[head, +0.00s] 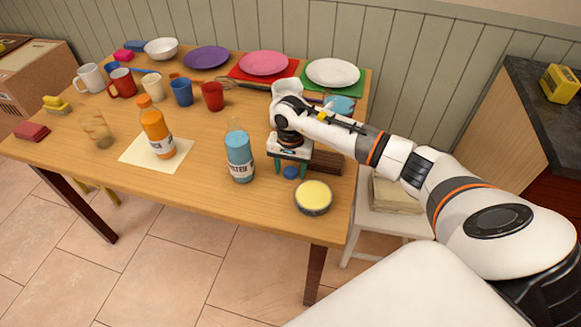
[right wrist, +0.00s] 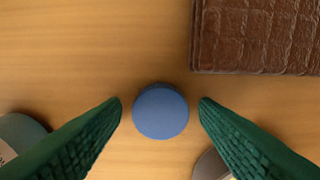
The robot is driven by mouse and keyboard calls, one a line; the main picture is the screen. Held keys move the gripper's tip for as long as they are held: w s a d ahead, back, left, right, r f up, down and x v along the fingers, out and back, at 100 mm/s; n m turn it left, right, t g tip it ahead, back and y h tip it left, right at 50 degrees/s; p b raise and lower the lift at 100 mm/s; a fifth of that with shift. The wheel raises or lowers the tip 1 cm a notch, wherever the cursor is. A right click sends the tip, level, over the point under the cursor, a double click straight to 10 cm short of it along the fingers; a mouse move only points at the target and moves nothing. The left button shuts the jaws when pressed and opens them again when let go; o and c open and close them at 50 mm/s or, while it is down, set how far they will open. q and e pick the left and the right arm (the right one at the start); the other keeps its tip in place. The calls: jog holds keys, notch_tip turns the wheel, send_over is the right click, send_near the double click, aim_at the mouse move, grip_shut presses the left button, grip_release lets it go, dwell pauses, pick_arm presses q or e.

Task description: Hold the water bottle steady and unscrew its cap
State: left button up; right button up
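The water bottle (head: 240,158) stands upright on the table, blue with a white label and a clear, pale neck; I see no blue cap on it. A small round blue cap-like piece (head: 291,172) lies on the table to its right. It shows as a blue disc (right wrist: 160,110) in the right wrist view. My right gripper (head: 288,171) is over this piece, pointing down. Its green fingers (right wrist: 160,106) are apart, one on each side of the disc, with a gap on both sides. My left gripper is not in view.
A brown textured block (right wrist: 258,35) lies close behind the blue piece. A yellow-topped tin (head: 314,197) is near the front edge. An orange bottle (head: 156,130) stands on a pale sheet (head: 133,152) to the left. Cups and plates fill the back.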

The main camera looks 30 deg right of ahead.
aim_at(291, 171)
jog(key=shift+r, duration=0.15)
notch_tip(291, 171, up, 12)
jog(key=b, duration=0.1)
dwell(0.4)
dwell(1.1)
